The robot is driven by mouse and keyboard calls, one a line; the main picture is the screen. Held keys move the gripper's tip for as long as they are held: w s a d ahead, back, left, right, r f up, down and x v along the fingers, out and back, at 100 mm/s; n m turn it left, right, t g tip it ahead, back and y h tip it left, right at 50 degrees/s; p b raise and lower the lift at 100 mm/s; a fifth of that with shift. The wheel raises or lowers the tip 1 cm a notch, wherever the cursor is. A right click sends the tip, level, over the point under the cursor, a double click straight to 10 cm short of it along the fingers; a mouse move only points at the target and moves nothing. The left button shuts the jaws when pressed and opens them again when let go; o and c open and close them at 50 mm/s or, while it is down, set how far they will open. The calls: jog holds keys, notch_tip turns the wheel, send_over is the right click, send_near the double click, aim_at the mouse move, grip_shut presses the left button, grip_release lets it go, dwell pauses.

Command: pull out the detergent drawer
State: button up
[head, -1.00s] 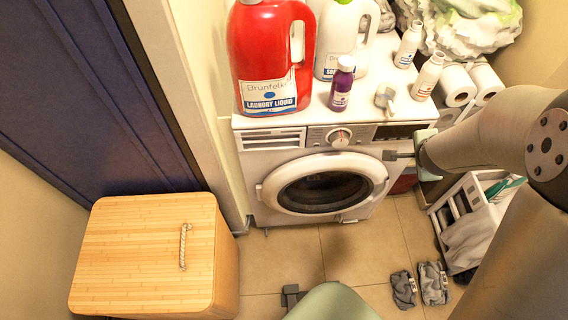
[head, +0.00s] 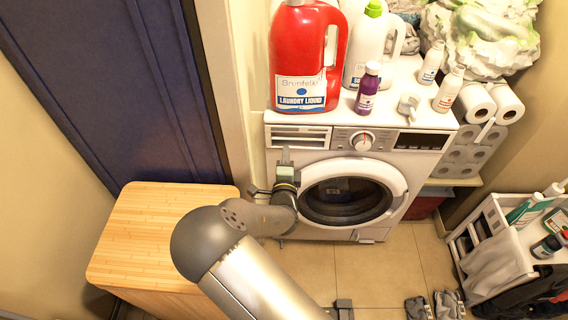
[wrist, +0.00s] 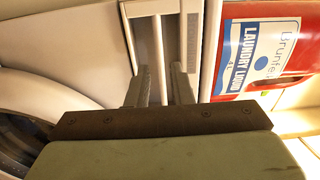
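The white washing machine (head: 395,165) stands against the wall with its round door shut. The detergent drawer (head: 300,137) is at the upper left of its front, flush with the panel, with grooved horizontal bands. In the wrist view the drawer (wrist: 157,40) appears turned upright, beyond my fingers. My gripper (head: 286,155) is just below the drawer and left of the round door. In the wrist view my gripper (wrist: 160,85) has its two fingers apart, on either side of a light strip of the drawer front. I cannot tell whether they touch it.
A red laundry liquid jug (head: 305,60), a white jug (head: 372,45) and small bottles stand on the washer top. A wooden hamper (head: 150,225) is at the left. A white rack (head: 495,235) is at the right.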

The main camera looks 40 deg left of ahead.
aim_at(287, 138)
jog(key=b+x, duration=0.3)
jog(key=x, duration=0.4)
jog(key=shift+f, duration=0.2)
jog(key=shift+w+a+r+b, duration=0.1)
jog(key=shift+w+a+b, duration=0.2)
jog(key=shift+w, duration=0.1)
jog(key=shift+r, duration=0.15)
jog(key=shift+w, duration=0.1)
grip_shut()
jog(key=shift+v, duration=2.2)
jog(key=shift+d, duration=0.1)
